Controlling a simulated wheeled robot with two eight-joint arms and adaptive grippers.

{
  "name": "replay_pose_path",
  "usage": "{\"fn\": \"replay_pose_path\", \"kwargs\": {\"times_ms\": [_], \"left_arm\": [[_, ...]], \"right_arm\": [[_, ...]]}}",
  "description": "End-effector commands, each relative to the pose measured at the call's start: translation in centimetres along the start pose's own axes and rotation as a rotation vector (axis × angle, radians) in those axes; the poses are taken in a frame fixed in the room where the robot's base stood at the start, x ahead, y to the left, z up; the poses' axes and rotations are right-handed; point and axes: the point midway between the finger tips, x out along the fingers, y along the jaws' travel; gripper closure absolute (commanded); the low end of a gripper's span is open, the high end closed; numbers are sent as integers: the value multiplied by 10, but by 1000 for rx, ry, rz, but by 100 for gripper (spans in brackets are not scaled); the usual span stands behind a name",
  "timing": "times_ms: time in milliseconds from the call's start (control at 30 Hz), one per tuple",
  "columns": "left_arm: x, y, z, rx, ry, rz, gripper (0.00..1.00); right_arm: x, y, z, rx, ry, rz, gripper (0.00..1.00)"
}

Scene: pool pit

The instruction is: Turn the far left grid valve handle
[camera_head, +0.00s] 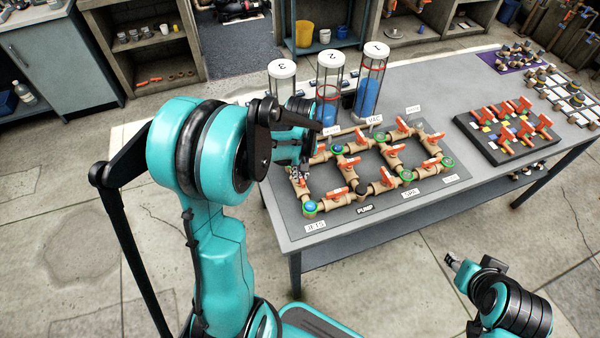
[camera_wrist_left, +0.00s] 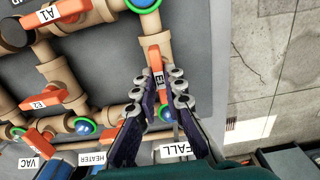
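The pipe grid (camera_head: 375,188) lies on a dark board on the table, with several orange valve handles. My left gripper (camera_head: 297,172) is over its left side and hides part of it. In the left wrist view, an orange handle labelled E1 (camera_wrist_left: 156,62) stands between the fingertips of my left gripper (camera_wrist_left: 160,74). One finger is on each side of the handle, very close. I cannot tell whether they touch it. My right gripper (camera_head: 453,260) is low at the right, beyond the table's front edge and away from the grid.
Three clear cylinders stand behind the grid, numbered 3 (camera_head: 282,78), 2 (camera_head: 329,85) and 1 (camera_head: 370,80). A black tray of orange-handled valves (camera_head: 506,132) is to the right. In the wrist view, handles A1 (camera_wrist_left: 52,14) and E2 (camera_wrist_left: 46,100) are to the left.

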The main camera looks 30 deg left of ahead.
Motion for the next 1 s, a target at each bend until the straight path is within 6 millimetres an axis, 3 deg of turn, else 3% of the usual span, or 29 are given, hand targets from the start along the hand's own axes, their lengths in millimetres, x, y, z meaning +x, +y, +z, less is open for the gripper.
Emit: {"fn": "replay_pose_path", "kwargs": {"times_ms": [467, 1000], "left_arm": [[0, 0, 0, 78, 0, 0, 100], [0, 0, 0, 535, 1, 0, 100]], "right_arm": [[1, 0, 1, 0, 0, 0, 60], [4, 0, 3, 0, 0, 0, 60]]}}
